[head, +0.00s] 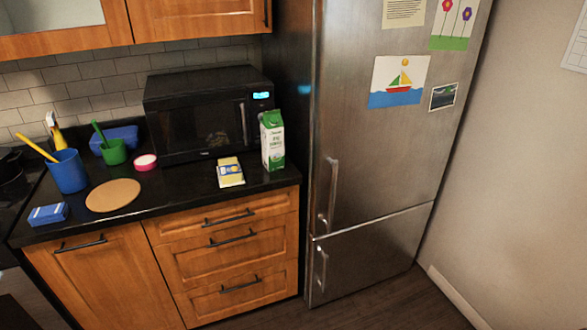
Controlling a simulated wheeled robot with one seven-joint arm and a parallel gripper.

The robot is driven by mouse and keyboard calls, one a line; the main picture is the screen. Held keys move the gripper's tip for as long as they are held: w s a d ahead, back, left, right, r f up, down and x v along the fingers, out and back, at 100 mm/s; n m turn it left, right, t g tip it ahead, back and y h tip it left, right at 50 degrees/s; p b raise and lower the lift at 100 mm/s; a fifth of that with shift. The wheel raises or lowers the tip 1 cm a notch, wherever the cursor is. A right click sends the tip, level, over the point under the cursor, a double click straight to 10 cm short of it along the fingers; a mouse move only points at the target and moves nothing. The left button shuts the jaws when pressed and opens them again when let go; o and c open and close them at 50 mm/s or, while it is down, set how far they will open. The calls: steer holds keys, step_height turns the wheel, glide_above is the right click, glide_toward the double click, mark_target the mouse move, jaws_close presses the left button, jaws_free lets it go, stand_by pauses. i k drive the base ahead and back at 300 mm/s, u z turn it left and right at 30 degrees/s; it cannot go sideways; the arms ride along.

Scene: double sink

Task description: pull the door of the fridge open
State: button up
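The fridge (375,165) is tall, with a brushed steel front, and stands right of the counter. Its upper door (365,130) is shut and has a vertical bar handle (333,190) at its lower left edge. A smaller lower door (375,250) is also shut, with its own short vertical handle (321,268) at the left. Paper drawings, a note and a small photo are on the upper door. The top of the fridge is out of frame. My gripper is not in view.
A black counter (195,188) left of the fridge holds a microwave (200,120), a milk carton (272,140), a blue cup (68,172) and other small items. A wall (520,180) stands close on the fridge's right. Dark floor (400,300) in front looks clear.

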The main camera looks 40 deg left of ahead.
mark_target(368, 164)
steer(key=u, duration=0.8)
steer(key=i, duration=0.95)
steer(key=u, duration=1.4)
steer(key=i, duration=0.25)
steer(key=u, duration=0.3)
